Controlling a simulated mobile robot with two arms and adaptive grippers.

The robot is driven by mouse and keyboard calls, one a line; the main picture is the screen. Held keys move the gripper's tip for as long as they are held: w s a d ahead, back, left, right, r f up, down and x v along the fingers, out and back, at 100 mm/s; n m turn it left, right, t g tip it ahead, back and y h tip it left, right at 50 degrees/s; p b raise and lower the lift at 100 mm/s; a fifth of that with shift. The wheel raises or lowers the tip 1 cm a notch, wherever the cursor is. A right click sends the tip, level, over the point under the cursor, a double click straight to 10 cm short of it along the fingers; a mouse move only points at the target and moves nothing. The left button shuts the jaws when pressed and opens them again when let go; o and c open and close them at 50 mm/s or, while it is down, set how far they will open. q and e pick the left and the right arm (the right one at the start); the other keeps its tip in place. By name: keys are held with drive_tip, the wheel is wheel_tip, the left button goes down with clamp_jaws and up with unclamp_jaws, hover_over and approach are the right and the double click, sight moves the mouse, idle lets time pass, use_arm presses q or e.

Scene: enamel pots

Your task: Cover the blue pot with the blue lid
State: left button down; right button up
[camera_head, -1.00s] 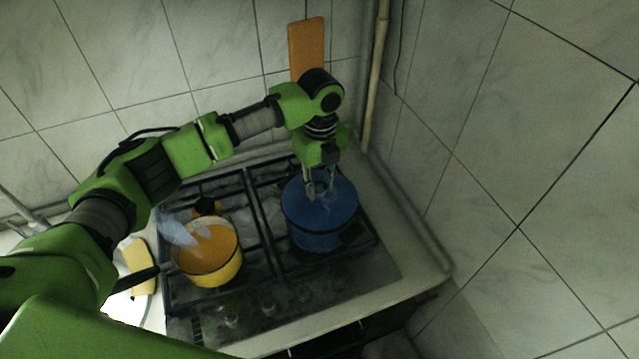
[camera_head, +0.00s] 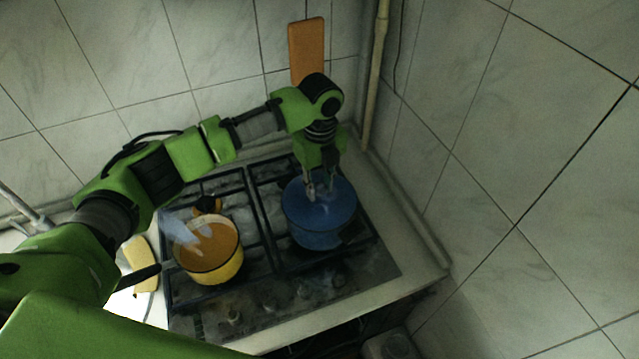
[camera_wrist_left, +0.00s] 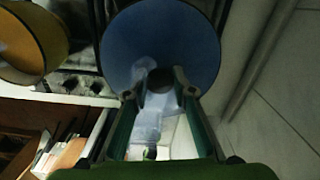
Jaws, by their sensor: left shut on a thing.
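The blue pot (camera_head: 312,236) stands on the right side of the stove. The blue lid (camera_head: 335,208) lies over its top, roughly level and centred. I cannot tell whether the rim is fully seated all round. My left gripper (camera_head: 321,190) points down at the lid's middle. In the left wrist view the blue lid (camera_wrist_left: 160,35) shows as a wide disc with a dark knob (camera_wrist_left: 160,79), and the fingers of my left gripper (camera_wrist_left: 159,92) stand on both sides of the knob, shut on it. My right gripper is in neither view.
A yellow pot (camera_head: 222,268) with orange contents stands on the left of the stove (camera_head: 270,300), its dark handle pointing left. An orange board (camera_head: 306,52) leans on the back wall. A tiled wall (camera_head: 510,180) and a pipe bound the right side.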

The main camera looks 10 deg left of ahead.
use_arm(q)
drive_tip(key=c, duration=1.6)
unclamp_jaws()
wheel_tip(320, 180, up, 12)
drive_tip(key=shift+r, duration=0.1)
